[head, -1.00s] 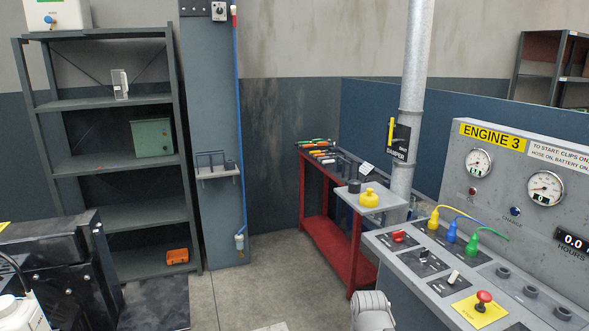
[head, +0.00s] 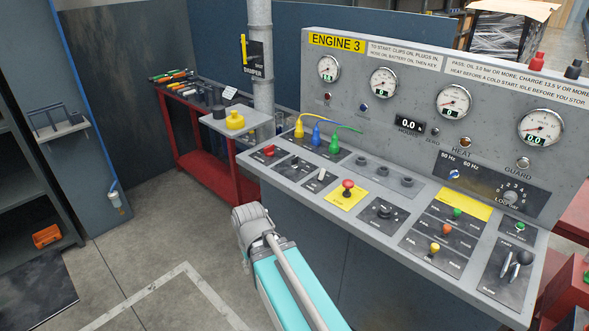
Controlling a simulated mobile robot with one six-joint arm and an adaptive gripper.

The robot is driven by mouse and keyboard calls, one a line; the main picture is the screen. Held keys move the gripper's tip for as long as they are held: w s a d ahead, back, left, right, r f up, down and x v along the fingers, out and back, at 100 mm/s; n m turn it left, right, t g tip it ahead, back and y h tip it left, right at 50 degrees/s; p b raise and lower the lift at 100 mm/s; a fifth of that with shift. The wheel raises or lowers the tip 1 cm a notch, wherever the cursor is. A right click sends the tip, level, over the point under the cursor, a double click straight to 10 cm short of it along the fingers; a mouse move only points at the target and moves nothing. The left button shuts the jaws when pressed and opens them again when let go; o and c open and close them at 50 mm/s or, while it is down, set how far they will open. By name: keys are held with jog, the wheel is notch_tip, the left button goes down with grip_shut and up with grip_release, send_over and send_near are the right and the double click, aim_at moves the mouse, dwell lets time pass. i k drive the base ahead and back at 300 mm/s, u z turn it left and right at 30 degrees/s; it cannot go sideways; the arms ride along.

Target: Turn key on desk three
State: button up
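The desk labelled ENGINE 3 (head: 337,41) fills the right half of the head view. On its sloping top, a small black panel with a round switch (head: 384,211) sits to the right of a red mushroom button (head: 347,188). This switch may be the key, but it is too small to be sure. My arm, teal with a grey joint, reaches up from the bottom edge in front of the desk's left part. My gripper does not show.
Three coloured plugs (head: 317,136) with cables stand at the desk's back left. A red tool bench (head: 197,128) and a grey post (head: 261,60) stand beyond the desk's left end. Grey shelving (head: 28,195) is at far left. The floor (head: 150,250) left of my arm is clear.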

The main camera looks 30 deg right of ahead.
aim_at(294, 160)
jog(key=k, duration=0.65)
jog(key=z, duration=0.6)
jog(key=i, duration=1.25)
jog(key=u, duration=0.05)
